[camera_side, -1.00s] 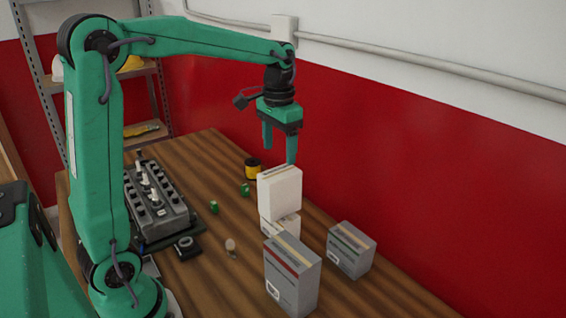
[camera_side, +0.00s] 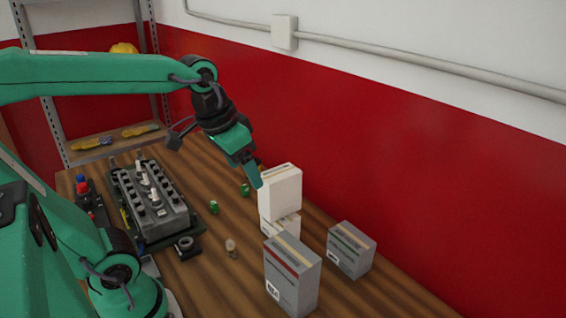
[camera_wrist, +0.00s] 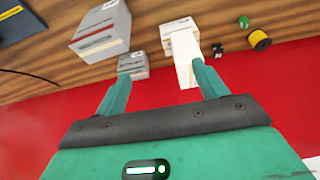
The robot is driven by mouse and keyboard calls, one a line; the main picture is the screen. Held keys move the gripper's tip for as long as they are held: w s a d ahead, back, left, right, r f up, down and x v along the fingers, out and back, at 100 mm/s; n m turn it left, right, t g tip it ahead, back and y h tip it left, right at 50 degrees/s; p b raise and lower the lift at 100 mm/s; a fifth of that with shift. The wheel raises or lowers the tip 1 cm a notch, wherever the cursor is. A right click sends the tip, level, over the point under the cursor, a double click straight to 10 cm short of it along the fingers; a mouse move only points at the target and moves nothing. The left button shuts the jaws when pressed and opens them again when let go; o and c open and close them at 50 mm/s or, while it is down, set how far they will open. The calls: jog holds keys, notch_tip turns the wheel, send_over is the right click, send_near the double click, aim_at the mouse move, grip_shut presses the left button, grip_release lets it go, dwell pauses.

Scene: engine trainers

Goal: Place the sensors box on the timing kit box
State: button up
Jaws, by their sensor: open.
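A tall white box (camera_side: 280,194) stands upright on a smaller white box (camera_side: 284,226), slightly turned against it. The stack also shows in the wrist view, the tall white box (camera_wrist: 184,46) near one finger. A grey box with a red stripe (camera_side: 292,278) and a grey box with a green stripe (camera_side: 351,250) stand on the table beside the stack. The printed names are too small to read, so I cannot tell which is the sensors box or the timing kit box. My gripper (camera_wrist: 160,73) is open and empty, tilted, just left of the tall white box's top in the side view.
An engine block (camera_side: 150,205) stands on the table (camera_side: 215,275) at the left, with small green parts (camera_side: 214,207) between it and the boxes. A yellow spool (camera_wrist: 259,40) lies beyond the stack. The red wall (camera_side: 400,170) bounds the table's far side.

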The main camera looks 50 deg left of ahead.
jog(key=shift+t, duration=0.8)
jog(key=s, duration=0.1)
jog(key=s+d+f, duration=0.1)
jog(key=s, duration=0.1)
jog(key=s+f, duration=0.1)
jog(key=shift+s+d+f, duration=0.15)
jog(key=shift+s+d, duration=0.05)
jog(key=shift+s, duration=0.2)
